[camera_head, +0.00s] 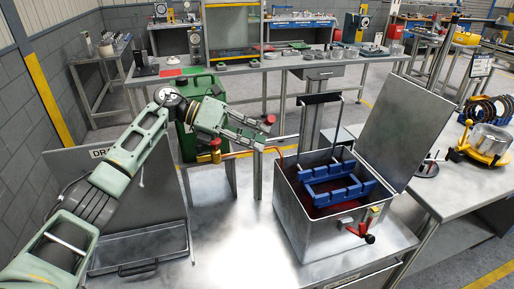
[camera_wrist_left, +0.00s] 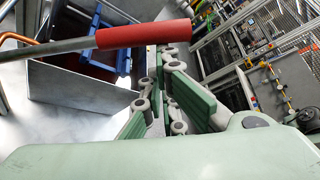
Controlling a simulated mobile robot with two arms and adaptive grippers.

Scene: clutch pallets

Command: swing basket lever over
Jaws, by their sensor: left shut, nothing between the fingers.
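The steel tank (camera_head: 300,222) on the bench holds a blue basket (camera_head: 340,190), with a black-topped hanger frame (camera_head: 318,99) rising above it. My left gripper (camera_head: 262,138) is shut and empty, above the bench to the left of the tank. A red grip (camera_head: 269,120) shows beside its fingers. In the left wrist view a grey lever rod with a red grip (camera_wrist_left: 143,34) crosses in front of my left gripper (camera_wrist_left: 160,85). I cannot tell whether they touch. The blue basket (camera_wrist_left: 123,55) and tank show behind the rod. My right gripper is not in view.
The tank's lid (camera_head: 405,125) stands open at the right. A red-handled drain valve (camera_head: 361,230) sticks out at the tank's front. A copper pipe (camera_head: 245,154) runs near my left gripper. A green canister (camera_head: 190,135) stands behind my arm.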

